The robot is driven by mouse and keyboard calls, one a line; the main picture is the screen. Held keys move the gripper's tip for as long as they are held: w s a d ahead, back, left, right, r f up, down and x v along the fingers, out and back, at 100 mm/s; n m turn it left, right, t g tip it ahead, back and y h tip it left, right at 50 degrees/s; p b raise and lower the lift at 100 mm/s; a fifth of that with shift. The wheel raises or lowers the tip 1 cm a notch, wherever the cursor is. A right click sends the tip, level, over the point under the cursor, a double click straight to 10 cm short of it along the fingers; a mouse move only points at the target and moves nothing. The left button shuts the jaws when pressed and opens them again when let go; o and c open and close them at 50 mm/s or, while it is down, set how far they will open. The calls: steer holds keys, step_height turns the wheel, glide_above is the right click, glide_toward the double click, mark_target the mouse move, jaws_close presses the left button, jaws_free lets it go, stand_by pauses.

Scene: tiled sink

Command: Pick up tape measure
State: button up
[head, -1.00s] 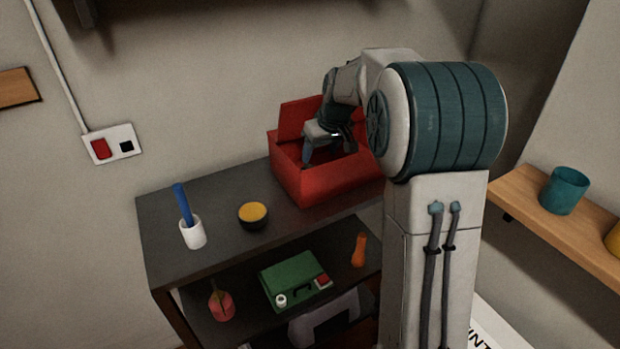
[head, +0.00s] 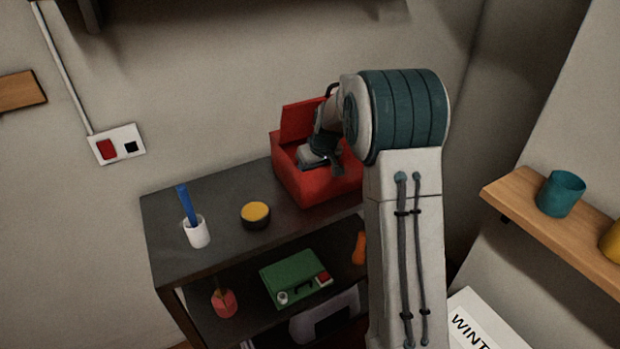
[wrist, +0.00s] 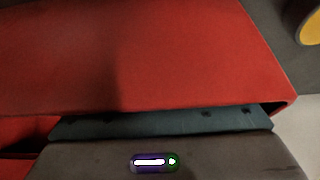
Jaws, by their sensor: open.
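I cannot make out a tape measure for certain. A round black thing with a yellow top (head: 255,214) lies on the dark shelf top, left of the red box; whether it is the tape measure I cannot tell. A yellow round edge also shows at the top right of the wrist view (wrist: 312,24). My gripper (head: 318,160) is open and lowered into the open red box (head: 318,188). The box walls and my arm hide its fingertips and the inside of the box. In the wrist view a red wall (wrist: 130,55) fills most of the picture, close to my gripper.
A white cup (head: 198,233) holding a blue stick stands at the shelf top's left. The box's raised lid (head: 297,120) stands behind my gripper. A green case (head: 293,277) lies on the lower shelf. A wooden wall shelf at right bears a teal cup (head: 561,194).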

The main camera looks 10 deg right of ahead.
steer(key=c, duration=1.3)
steer(key=shift+o, duration=0.2)
steer(key=shift+r, duration=0.15)
